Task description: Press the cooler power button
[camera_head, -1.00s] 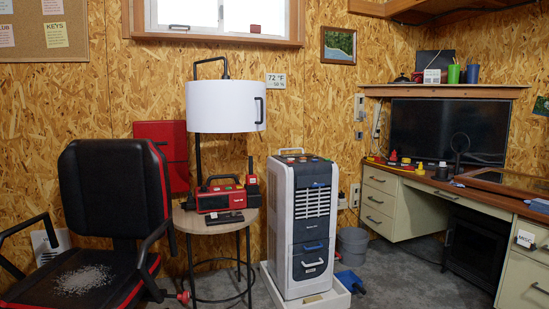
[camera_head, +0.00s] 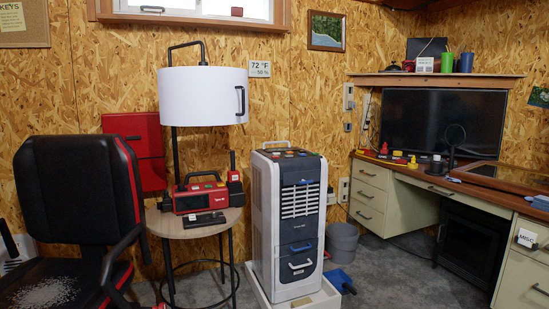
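The cooler (camera_head: 286,225) is a tall white and dark grey upright unit near the middle of the view, with a louvred front vent. Its top panel (camera_head: 288,153) carries small coloured controls and a handle at the back. The controls are too small to tell which one is the power button. The cooler stands in a shallow white tray (camera_head: 318,302) on the floor. My gripper is not in view.
A round side table (camera_head: 196,225) with a red radio (camera_head: 200,196) and a lamp (camera_head: 203,97) stands left of the cooler. A black and red chair (camera_head: 75,195) is at the left. A grey bin (camera_head: 342,242), blue dustpan (camera_head: 339,280) and desk (camera_head: 412,180) are to the right.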

